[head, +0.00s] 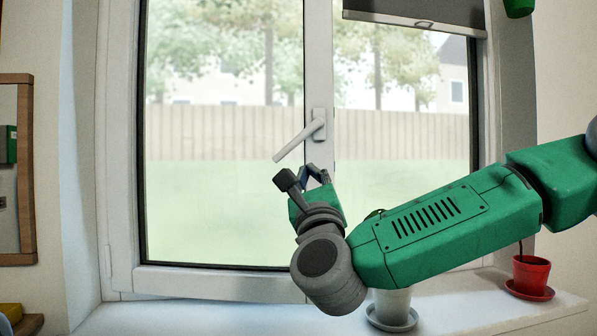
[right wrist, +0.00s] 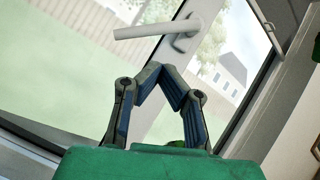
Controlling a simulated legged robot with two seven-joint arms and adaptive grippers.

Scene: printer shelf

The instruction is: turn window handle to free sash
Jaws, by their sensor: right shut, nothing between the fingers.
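The white window handle (head: 300,138) sits on the middle frame post of the window. Its lever slants down to the left from its base plate (head: 319,124). The left sash (head: 123,180) looks closed in its frame. My right gripper (head: 313,170) is just below the handle, apart from it, with its fingers pointing up. In the right wrist view the fingertips (right wrist: 168,72) meet with nothing between them, and the handle lever (right wrist: 150,31) lies beyond them. My left gripper is not in view.
A dark roller blind (head: 415,12) covers the top of the right pane. On the sill stand a white pot (head: 393,305), partly behind my right arm, and a red pot (head: 531,275) at the right. A wood-framed mirror (head: 28,170) hangs at the left.

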